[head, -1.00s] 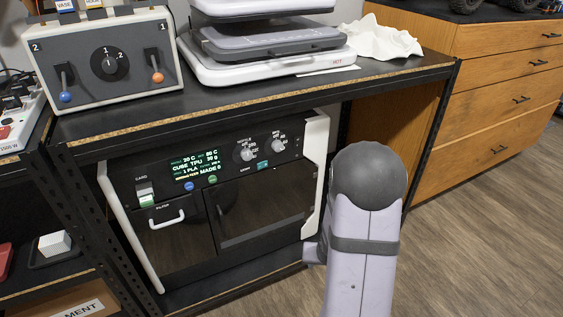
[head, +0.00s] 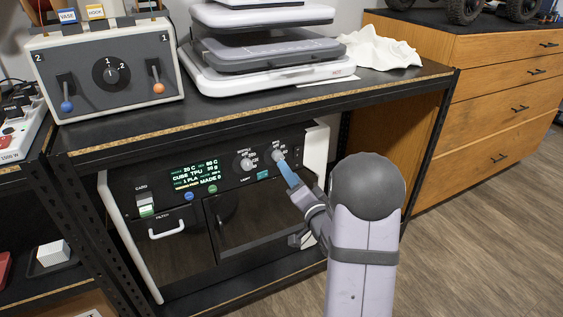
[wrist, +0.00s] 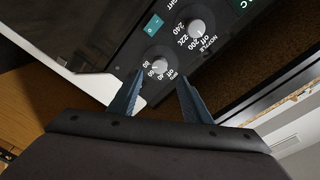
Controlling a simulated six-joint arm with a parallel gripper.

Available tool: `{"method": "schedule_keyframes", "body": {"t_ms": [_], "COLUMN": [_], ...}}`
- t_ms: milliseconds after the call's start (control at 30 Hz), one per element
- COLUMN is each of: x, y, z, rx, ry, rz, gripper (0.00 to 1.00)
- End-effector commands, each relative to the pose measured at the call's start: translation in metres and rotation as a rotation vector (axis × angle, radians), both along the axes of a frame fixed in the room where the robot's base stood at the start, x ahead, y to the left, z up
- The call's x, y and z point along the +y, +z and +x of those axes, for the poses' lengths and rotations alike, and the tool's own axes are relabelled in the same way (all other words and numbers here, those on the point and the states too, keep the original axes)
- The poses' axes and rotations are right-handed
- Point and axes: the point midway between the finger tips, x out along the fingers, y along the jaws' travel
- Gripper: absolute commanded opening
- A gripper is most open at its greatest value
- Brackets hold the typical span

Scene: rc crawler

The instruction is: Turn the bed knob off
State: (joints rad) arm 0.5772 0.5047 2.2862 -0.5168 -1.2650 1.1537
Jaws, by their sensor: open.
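The printer's bed knob (head: 278,156) is a small pale dial at the right of the black front panel. It also shows in the wrist view (wrist: 157,66), with the marks off, 60 and 80 around it. Its exact pointer setting is too small to tell. My gripper (wrist: 160,77) is open, with its two blue fingers just short of the bed knob and the knob lying between their tips in that view. In the head view, my gripper (head: 283,168) reaches the panel just below the bed knob and partly covers that area. Contact cannot be told.
The nozzle knob (head: 246,163) sits close beside the bed knob, to its left in the head view. The lit display (head: 195,174) is farther left. The shelf top (head: 400,80) overhangs the printer. A wooden drawer cabinet (head: 500,90) stands to the right.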

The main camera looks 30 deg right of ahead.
Motion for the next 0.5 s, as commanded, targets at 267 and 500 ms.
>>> {"method": "schedule_keyframes", "body": {"t_ms": [267,500], "x": [-0.001,-0.004], "y": [-0.001,-0.001], "z": [0.024,0.054], "rx": [0.000,0.002], "ry": [0.002,0.000], "rz": [-0.002,-0.003], "gripper": [0.44,0.44]}}
